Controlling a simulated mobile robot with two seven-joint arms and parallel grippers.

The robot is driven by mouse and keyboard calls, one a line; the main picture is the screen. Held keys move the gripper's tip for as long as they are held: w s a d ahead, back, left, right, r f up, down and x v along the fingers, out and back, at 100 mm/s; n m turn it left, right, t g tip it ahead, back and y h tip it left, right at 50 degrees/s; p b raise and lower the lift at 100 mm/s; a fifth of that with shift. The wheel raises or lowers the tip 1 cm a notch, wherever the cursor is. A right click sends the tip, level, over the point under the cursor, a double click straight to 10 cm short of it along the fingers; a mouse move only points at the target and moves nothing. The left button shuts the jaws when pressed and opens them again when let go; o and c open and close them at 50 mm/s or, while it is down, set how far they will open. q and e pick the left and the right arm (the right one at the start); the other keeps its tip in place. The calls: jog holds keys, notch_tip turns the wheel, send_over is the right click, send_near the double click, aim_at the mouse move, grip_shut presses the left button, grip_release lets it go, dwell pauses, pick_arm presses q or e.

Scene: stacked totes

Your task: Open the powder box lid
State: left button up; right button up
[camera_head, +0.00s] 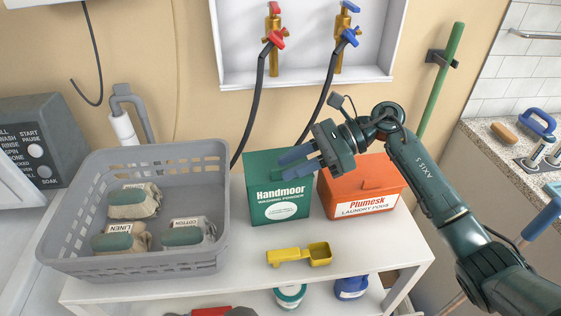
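The powder box (280,196) is dark green, labelled "Handmoor washing powder". It stands upright at the back of the white shelf top, left of the orange box. My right gripper (283,165) reaches in from the right over the powder box, with its two blue-grey fingers pointing left. The fingers are apart with nothing seen between them. They cover part of the box's top, so I cannot tell how the lid lies or whether they touch it. My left gripper is not in view.
An orange "Plumesk" laundry pods box (362,191) stands right beside the powder box. A grey basket (205,257) with labelled bundles stands left. A yellow scoop (297,255) lies in front. Taps (273,45) with dark hoses hang behind. The shelf's front right (385,250) is clear.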

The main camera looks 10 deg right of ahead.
jog(key=shift+x, duration=1.45)
grip_shut()
